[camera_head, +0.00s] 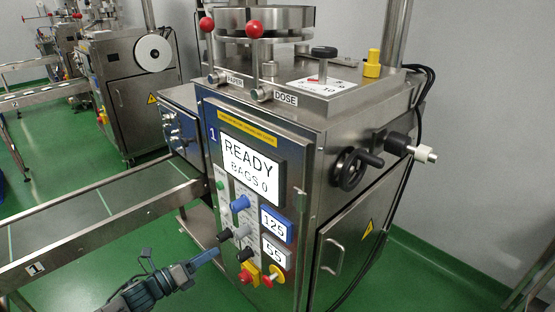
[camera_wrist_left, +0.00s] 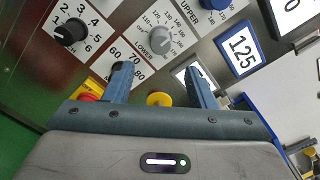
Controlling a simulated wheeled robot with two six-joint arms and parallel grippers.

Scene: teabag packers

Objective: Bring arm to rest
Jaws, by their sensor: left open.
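My left gripper (camera_head: 208,256) reaches in from the lower left in the head view. It is in front of the lower part of the packer's control panel, with its blue-grey fingers pointing at the knobs. In the left wrist view the left gripper (camera_wrist_left: 160,78) has its two fingers spread apart with nothing between them but the panel behind. A grey LOWER knob (camera_wrist_left: 160,39) and a black knob (camera_wrist_left: 70,32) lie beyond the fingertips. I cannot tell whether the fingers touch the panel. My right gripper is out of view.
The packer's screen (camera_head: 251,167) reads READY, BAGS 0. Displays read 125 (camera_head: 276,225) and 55 (camera_head: 274,252). A conveyor (camera_head: 100,225) runs off to the left. Green floor (camera_head: 60,170) is clear beyond it.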

